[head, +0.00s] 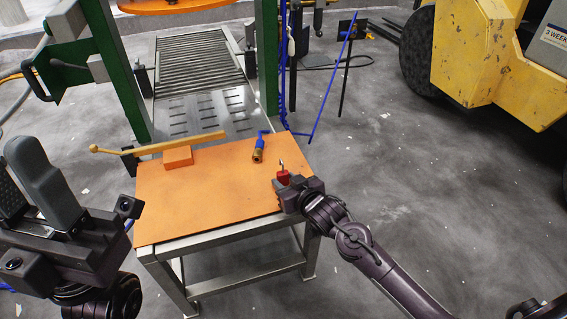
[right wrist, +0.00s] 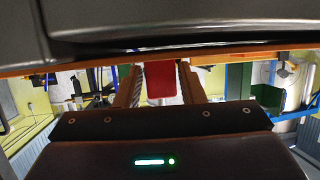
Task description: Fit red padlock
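The red padlock (head: 283,178) is at the right part of the orange-topped table (head: 205,205), with its shackle pointing up. My right gripper (head: 287,186) is at it, coming from the near right. In the right wrist view the padlock's red body (right wrist: 161,82) sits between the two fingertips, which appear shut on it. I cannot tell whether the padlock touches the table. A brass valve with a blue handle (head: 259,148) lies on the table further back. My left gripper (head: 30,180) is open and empty at the left, off the table.
A yellow bar with a ball end (head: 150,146) and an orange block (head: 177,157) are at the table's back left. Behind stand a green press frame (head: 120,75) and a roller conveyor (head: 200,65). A yellow vehicle (head: 480,60) is at the right. The table's front middle is clear.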

